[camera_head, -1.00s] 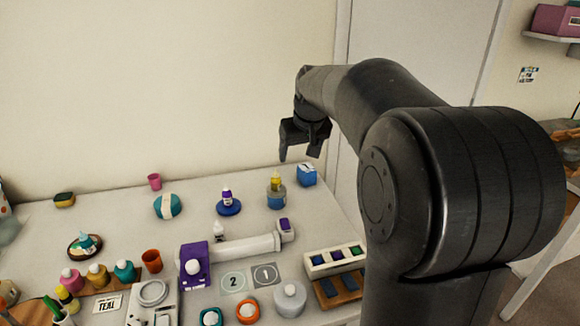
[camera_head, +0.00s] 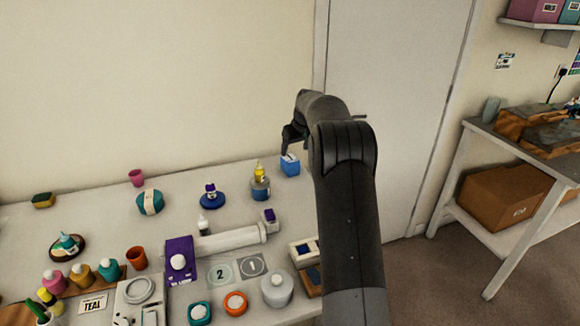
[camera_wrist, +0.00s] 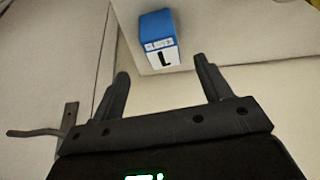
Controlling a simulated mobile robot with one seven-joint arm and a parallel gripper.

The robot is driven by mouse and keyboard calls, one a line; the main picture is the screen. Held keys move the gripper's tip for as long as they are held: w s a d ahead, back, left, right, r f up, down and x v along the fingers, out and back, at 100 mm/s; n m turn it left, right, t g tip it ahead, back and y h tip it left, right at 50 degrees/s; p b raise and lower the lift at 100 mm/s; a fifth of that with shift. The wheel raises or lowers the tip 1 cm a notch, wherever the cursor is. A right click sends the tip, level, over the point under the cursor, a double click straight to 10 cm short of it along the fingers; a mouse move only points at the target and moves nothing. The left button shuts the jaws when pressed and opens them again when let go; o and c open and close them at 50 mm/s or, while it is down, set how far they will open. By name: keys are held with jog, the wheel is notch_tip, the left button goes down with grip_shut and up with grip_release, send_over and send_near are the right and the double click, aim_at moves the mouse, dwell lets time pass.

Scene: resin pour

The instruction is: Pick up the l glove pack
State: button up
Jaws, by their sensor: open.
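The L glove pack is a small blue box with a white label marked L. In the wrist view the L glove pack (camera_wrist: 158,40) stands on the table corner, beyond and between my gripper's fingertips (camera_wrist: 160,72), apart from both. The fingers are spread and empty. In the head view the blue pack (camera_head: 290,166) is at the table's far right corner, and my gripper (camera_head: 292,138) is just above it in the picture. My arm hides part of that area to the right.
The table (camera_head: 105,205) holds several bottles and cups, with a blue jar (camera_head: 260,188) left of the pack. A door (camera_head: 395,100) with a handle (camera_wrist: 68,122) is close beside my gripper. A shelf unit (camera_head: 490,215) stands at the right.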

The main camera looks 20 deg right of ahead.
aim_at(290, 159)
jog(key=x, duration=0.5)
jog(key=shift+w+x, duration=0.15)
jog(key=shift+x, duration=1.15)
jog(key=shift+w+x, duration=0.15)
jog(key=shift+x, duration=1.1)
jog(key=shift+a+r, duration=0.15)
jog(key=shift+a, duration=0.05)
jog(key=shift+c, duration=0.3)
jog(key=c, duration=1)
jog(key=shift+r, duration=0.1)
